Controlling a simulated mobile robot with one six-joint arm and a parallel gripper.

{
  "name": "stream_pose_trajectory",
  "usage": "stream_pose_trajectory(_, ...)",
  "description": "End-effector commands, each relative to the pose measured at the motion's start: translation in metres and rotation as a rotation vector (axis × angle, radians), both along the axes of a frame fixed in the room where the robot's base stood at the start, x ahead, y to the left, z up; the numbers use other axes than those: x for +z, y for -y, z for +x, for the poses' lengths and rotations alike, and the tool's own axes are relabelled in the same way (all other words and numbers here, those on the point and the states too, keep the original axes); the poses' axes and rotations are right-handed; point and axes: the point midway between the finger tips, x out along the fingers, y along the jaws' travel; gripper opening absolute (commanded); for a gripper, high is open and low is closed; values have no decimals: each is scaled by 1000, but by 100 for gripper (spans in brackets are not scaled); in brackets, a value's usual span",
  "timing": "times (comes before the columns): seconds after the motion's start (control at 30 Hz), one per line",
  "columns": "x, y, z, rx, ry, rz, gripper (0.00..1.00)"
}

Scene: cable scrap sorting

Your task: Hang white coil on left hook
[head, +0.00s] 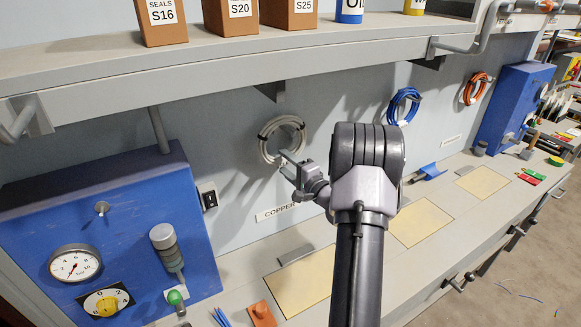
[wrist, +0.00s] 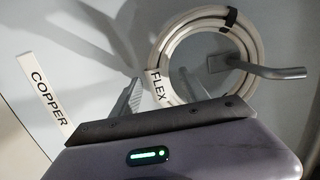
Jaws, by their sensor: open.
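The white coil (head: 268,150) is against the back wall above the COPPER label (head: 278,212). In the wrist view the white coil (wrist: 165,40) has a FLEX tag and a black tie. The left hook (wrist: 268,70), a bent grey rod, comes out of the wall inside the ring and crosses in front of its upper part, so the coil appears to hang around it. My gripper (head: 290,168) is open, in front of the coil's lower part. I cannot tell whether the gripper touches the coil.
A blue coil (head: 403,104) and an orange coil (head: 475,88) hang farther right. A shelf (head: 240,55) with brown bins runs above. A blue gauge panel (head: 120,220) stands at left. The bench below has yellow mats (head: 420,223), an orange piece (head: 262,314) and blue cable scraps.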

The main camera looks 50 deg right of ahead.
Motion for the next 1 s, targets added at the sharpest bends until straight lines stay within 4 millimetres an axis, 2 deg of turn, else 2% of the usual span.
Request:
stream_pose_trajectory(0.17,0,-4,-27,-4,-1,1,52)
stream_pose_trajectory(0.5,0,-22,-125,-5,1,2,52)
stream_pose_trajectory(0.6,0,-26,-147,-4,1,1,52)
stream_pose_trajectory(0.8,0,-31,-168,-2,1,1,52)
stream_pose_trajectory(0.93,1,-33,-170,2,1,0,52)
stream_pose_trajectory(1.0,4,-43,-162,38,-4,1,52)
